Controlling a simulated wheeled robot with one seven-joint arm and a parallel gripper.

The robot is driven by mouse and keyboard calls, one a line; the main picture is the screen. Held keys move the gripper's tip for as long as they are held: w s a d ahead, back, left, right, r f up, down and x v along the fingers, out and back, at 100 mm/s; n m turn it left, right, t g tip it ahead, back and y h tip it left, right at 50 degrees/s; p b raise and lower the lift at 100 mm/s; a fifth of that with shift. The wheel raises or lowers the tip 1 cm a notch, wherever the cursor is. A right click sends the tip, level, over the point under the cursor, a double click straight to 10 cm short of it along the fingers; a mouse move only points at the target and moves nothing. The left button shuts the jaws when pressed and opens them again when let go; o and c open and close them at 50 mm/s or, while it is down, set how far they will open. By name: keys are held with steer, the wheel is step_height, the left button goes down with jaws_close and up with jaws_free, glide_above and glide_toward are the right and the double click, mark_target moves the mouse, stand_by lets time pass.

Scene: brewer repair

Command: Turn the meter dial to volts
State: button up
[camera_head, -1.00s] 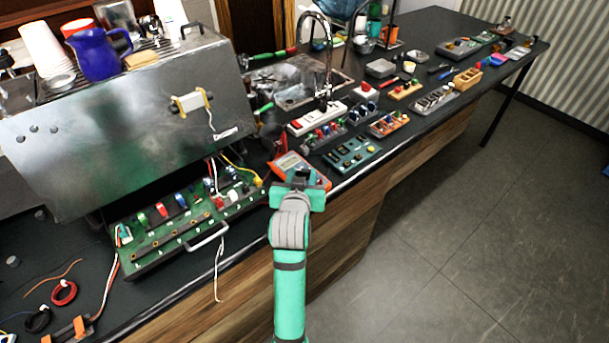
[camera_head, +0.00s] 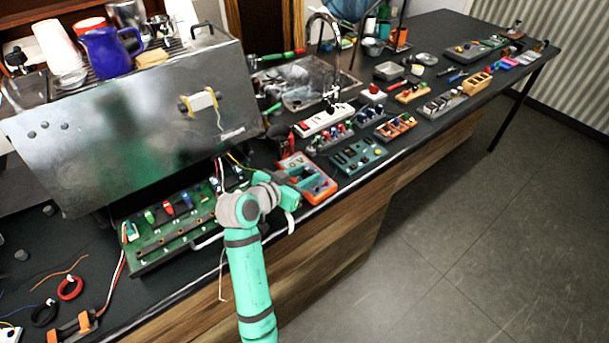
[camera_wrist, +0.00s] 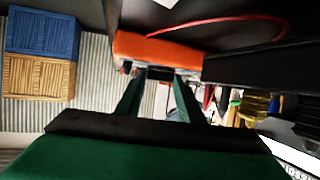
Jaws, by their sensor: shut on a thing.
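The orange meter (camera_head: 322,186) with a grey face lies on the dark counter, right of the open green circuit board. My gripper (camera_head: 300,182) reaches over its face from the lower left, low against it. In the wrist view, the meter's orange edge (camera_wrist: 158,48) lies ahead of the fingers. My gripper (camera_wrist: 160,76) is shut there on a small dark piece at the meter, which I take to be the dial. The dial's pointer and markings are hidden, so its setting cannot be read. The meter's display is too small to read surely.
The brewer's metal body (camera_head: 130,120) stands at the left, with the circuit board (camera_head: 165,222) under it. A teal box (camera_head: 358,157) and a white power strip (camera_head: 325,119) lie close to the meter. The counter's front edge is near my arm; the floor beyond is clear.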

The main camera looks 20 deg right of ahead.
stand_by(0.3)
steer(key=o, duration=1.1)
steer(key=shift+c, duration=0.2)
steer(key=v, duration=1.1)
